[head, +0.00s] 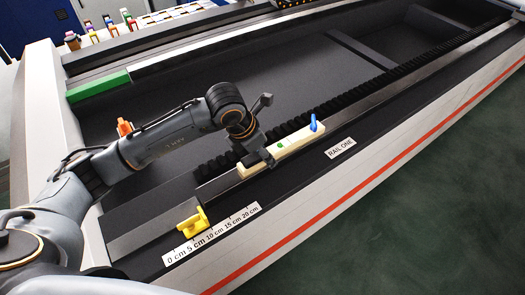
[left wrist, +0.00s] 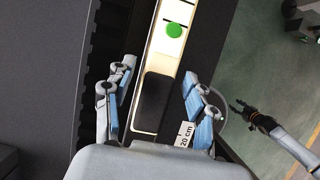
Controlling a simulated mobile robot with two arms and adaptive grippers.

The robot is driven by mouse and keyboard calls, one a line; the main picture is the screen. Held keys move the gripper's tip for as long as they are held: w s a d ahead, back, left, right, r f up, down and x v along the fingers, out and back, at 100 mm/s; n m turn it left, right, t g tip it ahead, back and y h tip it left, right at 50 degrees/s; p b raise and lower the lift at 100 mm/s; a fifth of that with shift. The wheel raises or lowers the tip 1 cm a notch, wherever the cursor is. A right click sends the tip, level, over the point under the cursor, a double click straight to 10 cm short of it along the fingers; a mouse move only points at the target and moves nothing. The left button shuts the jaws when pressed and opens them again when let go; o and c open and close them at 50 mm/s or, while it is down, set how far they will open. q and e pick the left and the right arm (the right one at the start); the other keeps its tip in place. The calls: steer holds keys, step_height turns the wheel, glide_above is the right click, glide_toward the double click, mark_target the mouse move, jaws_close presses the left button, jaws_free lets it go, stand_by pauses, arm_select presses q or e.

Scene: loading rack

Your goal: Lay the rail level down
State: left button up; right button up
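The rail level (head: 297,141) is a long cream bar with a green spot and a blue lever near its far end. It appears to lie along the metal rail (head: 365,101), beside the RAIL ONE label. My left gripper (head: 262,160) is over its near end. In the left wrist view the level (left wrist: 172,50) shows a black pad and a green disc. The blue-padded fingers of my left gripper (left wrist: 157,98) stand apart on either side of it. My right gripper (left wrist: 243,108) shows small at the right of the left wrist view; its opening is unclear.
A yellow stop (head: 194,222) stands at the near end of the rail by a centimetre scale (head: 212,234). A black toothed strip (head: 215,166) runs behind the rail. A green block (head: 98,87) and an orange piece (head: 124,127) are at the left. The dark bed behind is clear.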

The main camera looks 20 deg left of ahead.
arm_select(q)
steer(key=b+v, duration=0.1)
steer(key=v, duration=1.1)
steer(key=shift+b, duration=0.35)
